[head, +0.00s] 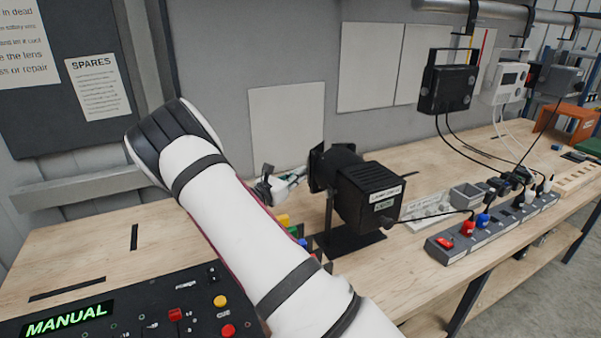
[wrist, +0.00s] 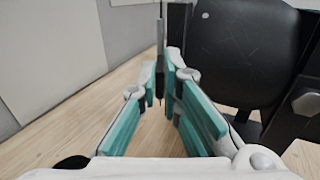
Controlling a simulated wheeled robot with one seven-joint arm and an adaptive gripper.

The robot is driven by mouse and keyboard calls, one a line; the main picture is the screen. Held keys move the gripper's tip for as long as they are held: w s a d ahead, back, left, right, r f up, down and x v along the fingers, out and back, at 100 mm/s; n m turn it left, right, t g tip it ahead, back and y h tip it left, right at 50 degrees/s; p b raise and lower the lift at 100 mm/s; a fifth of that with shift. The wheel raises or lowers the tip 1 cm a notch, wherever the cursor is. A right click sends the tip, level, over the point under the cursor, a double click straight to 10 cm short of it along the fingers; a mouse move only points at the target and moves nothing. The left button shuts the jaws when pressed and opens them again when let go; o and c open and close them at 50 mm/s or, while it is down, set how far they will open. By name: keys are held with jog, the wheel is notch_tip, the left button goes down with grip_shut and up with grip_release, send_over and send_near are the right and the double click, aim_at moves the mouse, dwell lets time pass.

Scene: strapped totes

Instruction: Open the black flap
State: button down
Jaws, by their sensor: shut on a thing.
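A black stage lamp (head: 370,190) stands on the wooden bench on a black stand. The black flap (head: 317,166) is at the front of the lamp, on its left side in the head view. In the wrist view the flap (wrist: 160,55) shows nearly edge-on as a thin dark upright plate. My gripper (wrist: 162,80) is shut on this flap, with a teal-padded finger on each side of it.
A control desk (head: 130,310) reading MANUAL is at the lower left. A power strip (head: 490,228) with plugs and cables lies right of the lamp. Small coloured blocks (head: 284,220) sit near the lamp's stand. The bench left of my arm is mostly clear.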

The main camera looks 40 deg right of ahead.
jog(key=shift+s+d+r+n+t+y+p, duration=0.15)
jog(key=shift+s+n+t+y+p, duration=0.15)
jog(key=shift+n+t+p, duration=0.5)
jog(key=c, duration=1.8)
grip_release()
jog(key=shift+o, duration=0.2)
notch_tip(320, 180, up, 10)
